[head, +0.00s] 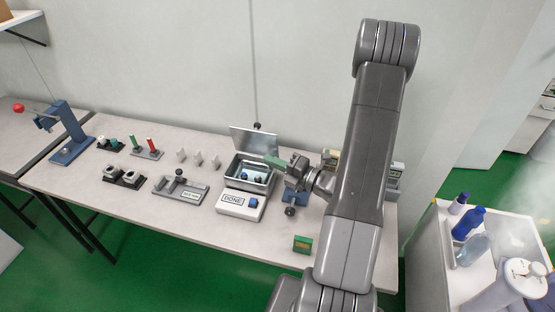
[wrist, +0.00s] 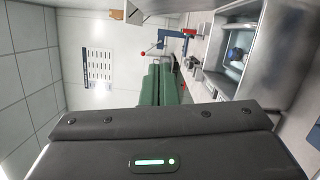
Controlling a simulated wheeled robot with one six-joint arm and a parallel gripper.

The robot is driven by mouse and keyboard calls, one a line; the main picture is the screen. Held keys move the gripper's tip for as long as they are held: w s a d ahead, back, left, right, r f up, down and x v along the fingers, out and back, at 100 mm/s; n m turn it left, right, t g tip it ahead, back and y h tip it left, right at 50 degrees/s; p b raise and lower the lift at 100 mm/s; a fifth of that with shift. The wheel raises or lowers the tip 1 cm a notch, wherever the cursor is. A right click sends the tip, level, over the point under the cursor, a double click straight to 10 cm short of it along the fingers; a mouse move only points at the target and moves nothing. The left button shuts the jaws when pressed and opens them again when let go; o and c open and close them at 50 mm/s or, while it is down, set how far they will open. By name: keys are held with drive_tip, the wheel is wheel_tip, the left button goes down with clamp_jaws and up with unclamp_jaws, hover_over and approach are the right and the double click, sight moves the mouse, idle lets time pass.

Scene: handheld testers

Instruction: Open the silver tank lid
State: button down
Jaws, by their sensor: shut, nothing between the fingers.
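The silver tank (head: 240,185) stands on the bench behind a white box marked DONE. Its lid (head: 254,143) is raised and leans back behind the tank's rear edge, so the inside shows, with small blue and dark items in it. My gripper (head: 268,160) is above the tank's right rear part, in front of the lid, its green fingers pointing left. Whether it touches the lid cannot be told. In the wrist view the green fingers (wrist: 162,86) are together with nothing between them, and the open tank (wrist: 284,88) is at the right.
The DONE box (head: 237,205) has a blue button. Left of the tank are a grey fixture (head: 181,190), small white pieces and testers with red and green handles. A blue press (head: 70,135) stands far left. A green-and-yellow box (head: 302,244) lies near the front edge.

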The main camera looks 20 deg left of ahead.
sight(258, 142)
drive_tip(key=shift+w+a+r+p, duration=0.2)
drive_tip(key=shift+w+a+p, duration=0.15)
drive_tip(key=shift+w+a, duration=0.65)
drive_tip(key=shift+w+a+r+p, duration=0.2)
drive_tip(key=shift+w+a+p, duration=0.3)
drive_tip(key=shift+a, duration=0.85)
drive_tip(key=shift+w+a+r+p, duration=0.2)
drive_tip(key=shift+w+a, duration=0.7)
drive_tip(key=shift+a, duration=0.25)
